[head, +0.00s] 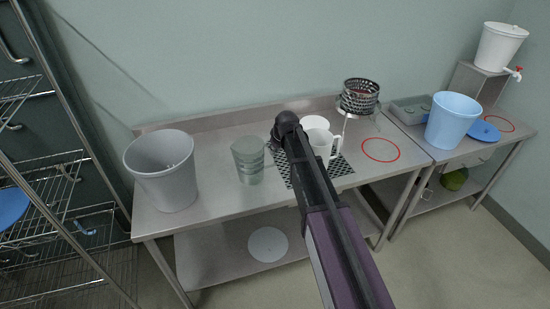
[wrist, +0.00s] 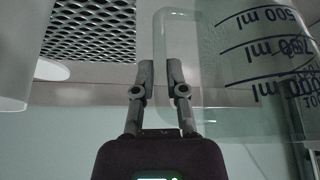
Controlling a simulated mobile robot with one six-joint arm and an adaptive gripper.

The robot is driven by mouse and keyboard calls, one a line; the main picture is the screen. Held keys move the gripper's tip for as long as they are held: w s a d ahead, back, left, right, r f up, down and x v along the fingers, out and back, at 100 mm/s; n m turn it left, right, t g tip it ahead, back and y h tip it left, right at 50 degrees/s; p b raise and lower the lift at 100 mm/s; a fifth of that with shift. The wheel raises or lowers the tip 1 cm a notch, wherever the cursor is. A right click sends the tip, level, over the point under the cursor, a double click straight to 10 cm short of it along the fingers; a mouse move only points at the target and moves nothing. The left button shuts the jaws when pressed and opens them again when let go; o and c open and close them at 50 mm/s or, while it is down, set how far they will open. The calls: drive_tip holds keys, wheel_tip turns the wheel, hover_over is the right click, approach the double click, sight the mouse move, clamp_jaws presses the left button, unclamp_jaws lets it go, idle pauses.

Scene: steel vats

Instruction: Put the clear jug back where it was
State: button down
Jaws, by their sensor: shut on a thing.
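The clear jug (head: 248,160) is upright at the middle of the left steel table, between the grey bucket and the perforated mat. In the wrist view the clear jug (wrist: 265,70) fills the right side, with dark ml marks on its wall. My gripper (wrist: 160,75) has one finger on each side of the jug's clear handle and is shut on it. In the head view my arm hides the gripper. I cannot tell whether the jug's base touches the table.
A grey bucket (head: 165,175) stands left of the jug. A white mug (head: 321,144) stands on the perforated mat (head: 341,169). A metal basket (head: 360,96) is behind. A red ring (head: 380,149) marks clear tabletop at the right. A blue bucket (head: 451,121) stands farther right.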

sight(276, 155)
drive_tip(key=shift+d+f+b, duration=0.1)
drive_tip(key=shift+f+b, duration=1.25)
drive_tip(key=shift+f, duration=0.3)
drive_tip(key=c, duration=0.7)
unclamp_jaws()
drive_tip(key=shift+r, duration=0.15)
drive_tip(key=p+v, duration=1.1)
drive_tip(key=v, duration=0.1)
drive_tip(key=s+d+m+g, duration=0.1)
drive_tip(key=s+d+m, duration=0.1)
drive_tip(key=s, duration=0.6)
drive_tip(key=s+d+f+m+g+h, duration=0.1)
drive_tip(key=s+d, duration=0.4)
drive_tip(key=s, duration=0.3)
drive_tip(key=s+d+m+g+h, duration=0.1)
drive_tip(key=s+d, duration=0.3)
drive_tip(key=s, duration=0.4)
drive_tip(key=shift+d+f+m+g, duration=0.25)
drive_tip(key=shift+f+m+g, duration=0.1)
drive_tip(key=shift+m+g, duration=0.35)
